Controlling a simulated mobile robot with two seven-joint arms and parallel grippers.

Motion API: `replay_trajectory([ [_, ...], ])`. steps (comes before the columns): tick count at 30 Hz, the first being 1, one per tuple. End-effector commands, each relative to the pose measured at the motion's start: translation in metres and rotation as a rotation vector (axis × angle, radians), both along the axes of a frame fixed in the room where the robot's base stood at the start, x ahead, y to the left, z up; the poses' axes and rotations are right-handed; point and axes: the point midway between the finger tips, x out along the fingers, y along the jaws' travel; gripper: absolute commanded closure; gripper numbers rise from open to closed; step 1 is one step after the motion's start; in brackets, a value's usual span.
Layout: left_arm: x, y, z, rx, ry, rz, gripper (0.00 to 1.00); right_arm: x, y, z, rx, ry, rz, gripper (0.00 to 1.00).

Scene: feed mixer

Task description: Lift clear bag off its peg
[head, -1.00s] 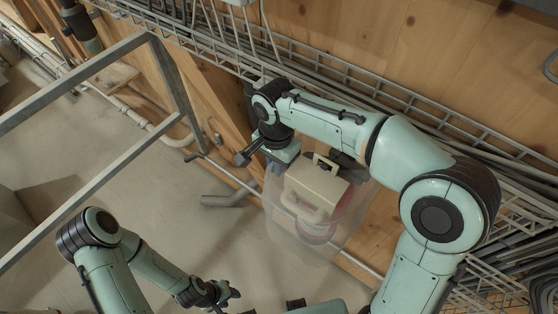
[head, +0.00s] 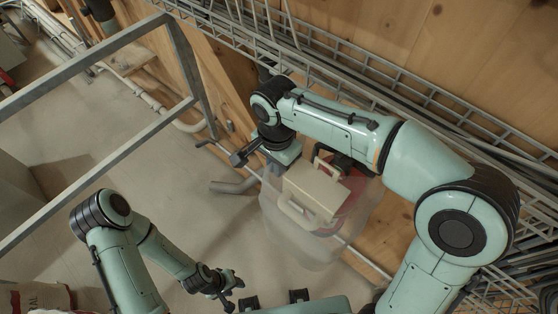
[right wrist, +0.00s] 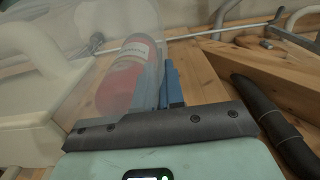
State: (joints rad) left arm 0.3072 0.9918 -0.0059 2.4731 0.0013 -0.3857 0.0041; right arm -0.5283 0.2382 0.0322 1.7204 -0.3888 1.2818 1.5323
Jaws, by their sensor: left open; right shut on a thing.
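The clear bag (head: 285,238) hangs see-through in the middle of the head view. A beige box with handles (head: 313,190) and a red item show in or through it. In the right wrist view the bag (right wrist: 60,35) fills the left side, with a red labelled cylinder (right wrist: 125,80) behind its film. My right gripper (right wrist: 170,85) is shut on the clear bag near its edge; its hand is at the bag's upper left in the head view. My left gripper (head: 231,291) is open and empty, low and left of the bag. I cannot make out the peg.
A grey metal frame (head: 110,150) stands at the left. A wire cable tray (head: 330,70) runs along the wooden wall (head: 400,30). A thin rod (head: 365,258) passes behind the bag. A sack (head: 38,297) lies bottom left.

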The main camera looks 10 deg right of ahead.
Motion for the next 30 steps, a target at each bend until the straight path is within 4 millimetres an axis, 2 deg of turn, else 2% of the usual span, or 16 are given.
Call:
replay_trajectory([
  [30,-0.01,0.0,-0.015,0.001,0.011,0.0,0.57,-0.053,0.063,0.0,0.0,0.0,0.003,1.0],
])
